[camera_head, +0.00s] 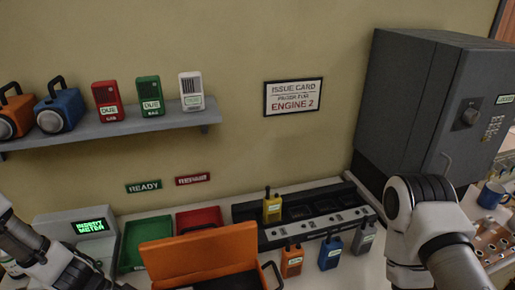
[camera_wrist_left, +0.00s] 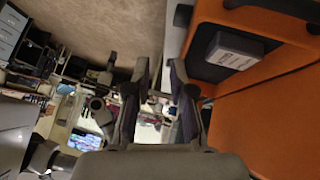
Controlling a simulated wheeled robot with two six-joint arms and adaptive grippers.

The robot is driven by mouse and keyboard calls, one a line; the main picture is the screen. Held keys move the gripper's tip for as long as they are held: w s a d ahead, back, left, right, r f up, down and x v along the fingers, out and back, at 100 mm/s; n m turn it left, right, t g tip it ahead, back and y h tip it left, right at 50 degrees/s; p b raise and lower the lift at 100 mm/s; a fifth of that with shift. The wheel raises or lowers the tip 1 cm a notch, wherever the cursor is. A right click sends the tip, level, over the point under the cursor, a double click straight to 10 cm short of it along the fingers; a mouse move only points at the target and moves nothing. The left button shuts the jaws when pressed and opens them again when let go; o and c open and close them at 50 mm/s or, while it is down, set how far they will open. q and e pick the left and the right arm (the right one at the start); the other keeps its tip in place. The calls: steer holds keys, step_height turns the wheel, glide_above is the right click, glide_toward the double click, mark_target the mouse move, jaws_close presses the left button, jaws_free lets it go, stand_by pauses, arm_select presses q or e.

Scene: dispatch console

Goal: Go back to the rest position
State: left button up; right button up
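My left arm comes in at the lower left of the head view, beside the orange case (camera_head: 205,255); its gripper is mostly cut off there by the bottom edge. In the left wrist view my left gripper (camera_wrist_left: 162,75) shows two fingers apart with nothing between them. The open orange case (camera_wrist_left: 275,120) is to their right, with a grey labelled block (camera_wrist_left: 235,52) on its dark lining. My right arm stands at the right of the head view, in front of the grey cabinet (camera_head: 410,105); its gripper is not visible.
A black charger rack (camera_head: 285,236) holds a yellow radio (camera_head: 272,208). Orange (camera_head: 291,262), blue (camera_head: 330,252) and grey (camera_head: 364,238) radios stand before it. Green (camera_head: 132,245) and red (camera_head: 200,217) trays and a meter (camera_head: 75,232) sit left. A blue mug (camera_head: 491,195) is right.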

arm_select(q)
steer(key=s+d+f+n+g+b, duration=0.1)
steer(key=s+d+f+n+b, duration=0.2)
steer(key=f, duration=0.4)
steer(key=s+f+n+y+b, duration=0.1)
steer(key=s+f+n+b, duration=0.2)
steer(key=s+f, duration=0.3)
steer(key=s+d+f+n+g+b, duration=0.1)
steer(key=s+d+f+n+b, duration=0.15)
steer(key=f, duration=0.55)
steer(key=a+f+n+t+y, duration=0.2)
steer(key=a+f+n+y, duration=0.3)
steer(key=a, duration=0.3)
steer(key=shift+s+a+f+n+y+b, duration=0.3)
steer(key=shift+s+n+y+b, duration=0.2)
steer(key=shift+y, duration=0.3)
